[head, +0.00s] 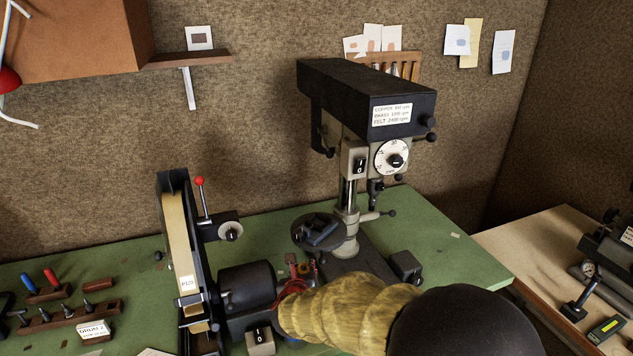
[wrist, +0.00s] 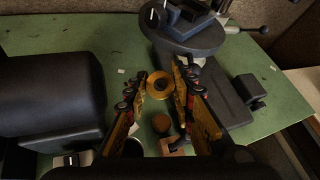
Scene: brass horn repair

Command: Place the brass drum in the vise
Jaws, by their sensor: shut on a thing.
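The brass drum (wrist: 160,85) is a short round piece with a dark centre, seen end-on in the wrist view. It sits between the fingertips of my gripper (wrist: 159,76), which is shut on it. In the head view my gripper (head: 297,272) is mostly hidden behind my own arm, and I cannot make out the drum there. The vise (head: 320,231) is a small dark block on the round drill press table. It also shows at the top of the wrist view (wrist: 187,12), beyond the fingertips. The drum is apart from the vise.
The drill press (head: 365,95) stands over the vise. A belt sander (head: 180,240) with a dark motor (head: 248,287) stands close left of my gripper. A brown cylinder (wrist: 161,123) and a wooden block (wrist: 178,147) lie below.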

